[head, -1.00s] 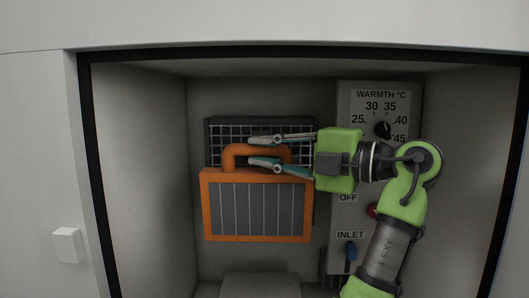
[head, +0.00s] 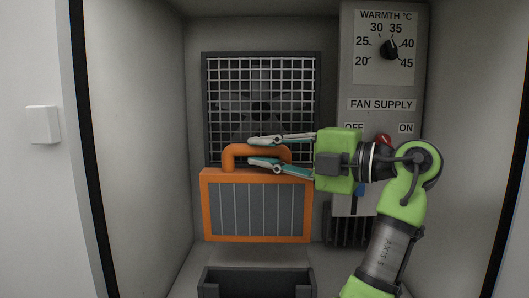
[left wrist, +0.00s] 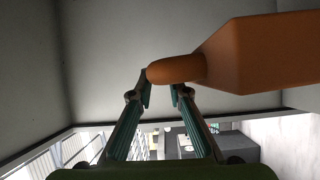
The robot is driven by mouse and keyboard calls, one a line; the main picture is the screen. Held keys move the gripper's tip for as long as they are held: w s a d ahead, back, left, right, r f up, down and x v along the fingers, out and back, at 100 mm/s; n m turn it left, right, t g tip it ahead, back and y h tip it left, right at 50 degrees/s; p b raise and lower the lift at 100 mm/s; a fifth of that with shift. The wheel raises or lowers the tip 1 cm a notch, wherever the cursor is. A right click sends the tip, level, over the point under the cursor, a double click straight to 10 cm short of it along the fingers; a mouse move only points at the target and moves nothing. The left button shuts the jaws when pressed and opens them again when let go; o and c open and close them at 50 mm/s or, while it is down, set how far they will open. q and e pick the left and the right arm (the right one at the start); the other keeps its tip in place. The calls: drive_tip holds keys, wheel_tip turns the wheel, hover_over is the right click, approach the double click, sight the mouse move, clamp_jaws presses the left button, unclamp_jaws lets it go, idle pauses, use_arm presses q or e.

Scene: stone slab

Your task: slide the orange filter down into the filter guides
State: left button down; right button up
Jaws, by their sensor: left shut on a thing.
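The orange filter (head: 257,208), a framed panel with grey pleats and a loop handle (head: 235,153), hangs upright in the cabinet recess in the head view. My left gripper (head: 251,151) is shut on the handle, its fingers above and below the top bar. In the left wrist view the filter (left wrist: 262,55) extends right from the fingertips (left wrist: 162,84). A dark slotted bracket, apparently the filter guides (head: 257,271), stands low in the recess. The filter's bottom edge appears above it with a gap; the depth alignment is unclear. My right gripper is out of view.
A fan behind a wire grille (head: 262,80) is on the back wall. A control panel (head: 382,85) with a dial (head: 389,49) and a red knob (head: 384,139) stands at right, partly behind my arm. Recess walls flank both sides; the left part is free.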

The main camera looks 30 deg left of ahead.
sight(263, 190)
use_arm(q)
drive_tip(key=shift+f+b, duration=0.45)
drive_tip(key=shift+f, duration=0.4)
use_arm(e)
drive_tip(key=shift+w+r, duration=0.3)
drive_tip(key=shift+r, duration=0.45)
use_arm(q)
drive_tip(key=shift+s+d+f, duration=0.1)
drive_tip(key=shift+f, duration=0.65)
drive_tip(key=shift+f+b, duration=0.75)
drive_tip(key=shift+b, duration=0.1)
drive_tip(key=shift+f+b, duration=0.75)
drive_tip(key=shift+f, duration=0.15)
drive_tip(key=shift+f+b, duration=0.4)
drive_tip(key=shift+f, duration=0.1)
use_arm(e)
wheel_tip(263, 190, up, 12)
drive_tip(key=s+t, duration=0.1)
drive_tip(key=shift+d, duration=0.2)
